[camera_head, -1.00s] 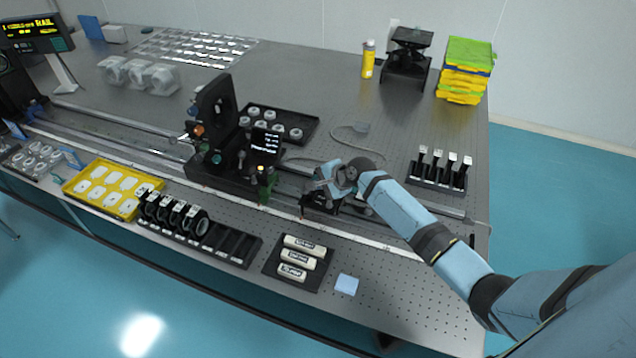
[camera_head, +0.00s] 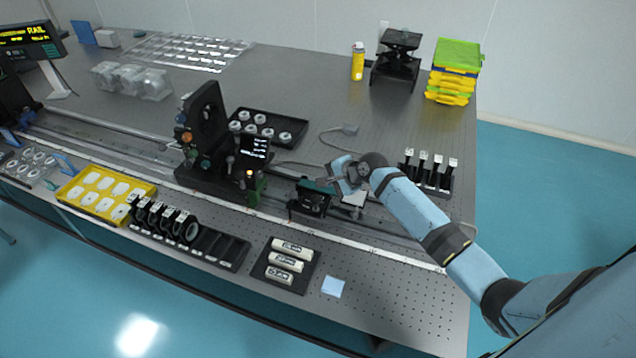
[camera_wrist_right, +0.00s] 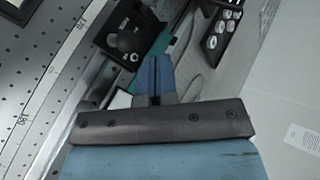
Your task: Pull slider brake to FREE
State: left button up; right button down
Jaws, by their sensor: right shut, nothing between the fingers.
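A black slider block (camera_head: 313,200) with a round face sits on the rail in the head view, right of the tall black slider carriage (camera_head: 205,165). I cannot read any FREE mark or tell the brake's setting. In the right wrist view the black block, with a round knob (camera_wrist_right: 128,41), lies just beyond the fingers. My right gripper (camera_head: 331,182) is shut and empty, just above and behind the block; its blue fingertips show in the wrist view (camera_wrist_right: 154,62). I cannot tell whether they touch the block. My left gripper is not in view.
A green part (camera_head: 257,188) and a small screen (camera_head: 256,146) are on the carriage. A dark tray of round parts (camera_head: 267,127) lies behind it. A rack of upright posts (camera_head: 428,172) stands right of my wrist. A holder with white cylinders (camera_head: 287,264) lies in front.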

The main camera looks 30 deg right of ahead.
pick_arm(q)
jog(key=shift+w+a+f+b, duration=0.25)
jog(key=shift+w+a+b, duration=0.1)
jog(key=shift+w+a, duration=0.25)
pick_arm(e)
jog(key=v, duration=0.6)
jog(key=shift+a+r, duration=0.2)
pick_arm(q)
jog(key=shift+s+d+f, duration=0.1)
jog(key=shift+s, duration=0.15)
pick_arm(e)
jog(key=s+a+f+n+h, duration=0.2)
jog(key=s+a+f+n, duration=0.6)
jog(key=s+f, duration=0.45)
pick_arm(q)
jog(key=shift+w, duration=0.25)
pick_arm(e)
jog(key=s+a+n+t, duration=0.1)
jog(key=s+a+n, duration=0.2)
jog(key=s+n, duration=0.2)
jog(key=s+a+n+t, duration=0.1)
jog(key=s+a+n, duration=0.3)
jog(key=s, duration=0.7)
jog(key=shift+s+a+f+n+t, duration=0.3)
jog(key=shift+n+t, duration=0.1)
jog(key=shift+n, duration=0.1)
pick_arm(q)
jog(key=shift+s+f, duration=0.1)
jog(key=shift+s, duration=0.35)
